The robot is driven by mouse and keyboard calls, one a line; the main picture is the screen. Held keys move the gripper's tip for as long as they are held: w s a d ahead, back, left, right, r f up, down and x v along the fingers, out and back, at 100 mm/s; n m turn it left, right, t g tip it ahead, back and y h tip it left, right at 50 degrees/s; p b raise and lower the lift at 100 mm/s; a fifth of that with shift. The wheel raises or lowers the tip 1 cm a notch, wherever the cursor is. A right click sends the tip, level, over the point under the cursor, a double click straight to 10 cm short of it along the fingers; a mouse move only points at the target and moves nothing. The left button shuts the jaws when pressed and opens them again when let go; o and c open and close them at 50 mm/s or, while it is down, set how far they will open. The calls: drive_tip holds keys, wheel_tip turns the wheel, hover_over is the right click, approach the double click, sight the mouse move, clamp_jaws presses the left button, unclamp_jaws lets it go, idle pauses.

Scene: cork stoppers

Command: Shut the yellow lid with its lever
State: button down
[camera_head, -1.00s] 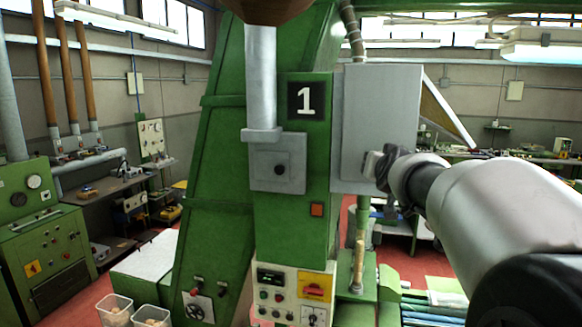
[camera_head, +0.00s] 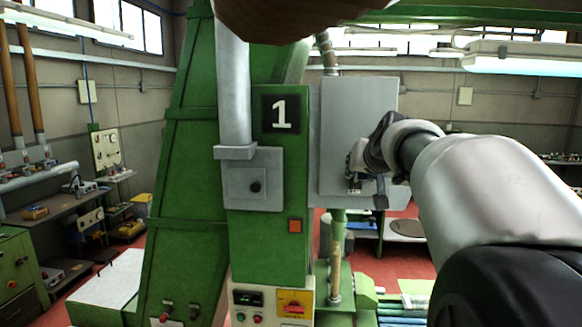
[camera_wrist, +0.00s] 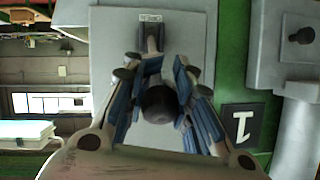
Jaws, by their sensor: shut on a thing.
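My gripper (camera_head: 362,165) is at the front of the grey box on the green machine, low on its right side. In the wrist view my gripper (camera_wrist: 158,78) has its blue-padded fingers closed around the lever, whose round black knob (camera_wrist: 160,103) shows between them. The lever's mount (camera_wrist: 151,36) is on the grey box face under a small label. I cannot make out the yellow lid in either current view; my arm covers part of the area right of the box.
The green machine (camera_head: 265,190) carries a number 1 plate, a grey panel with a black knob (camera_head: 255,187) and an orange button (camera_head: 295,225). A control panel (camera_head: 272,302) is below. Workbenches stand behind on both sides. Red floor shows between them.

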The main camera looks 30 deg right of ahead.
drive_tip(key=c, duration=1.5)
unclamp_jaws()
drive_tip(key=shift+r, duration=0.65)
drive_tip(key=shift+o, duration=0.2)
drive_tip(key=shift+d, duration=0.1)
drive_tip(key=f+v, duration=0.1)
drive_tip(key=v, duration=0.5)
drive_tip(key=shift+s+a+r, duration=0.2)
drive_tip(key=shift+s+a, duration=0.2)
drive_tip(key=shift+s, duration=0.05)
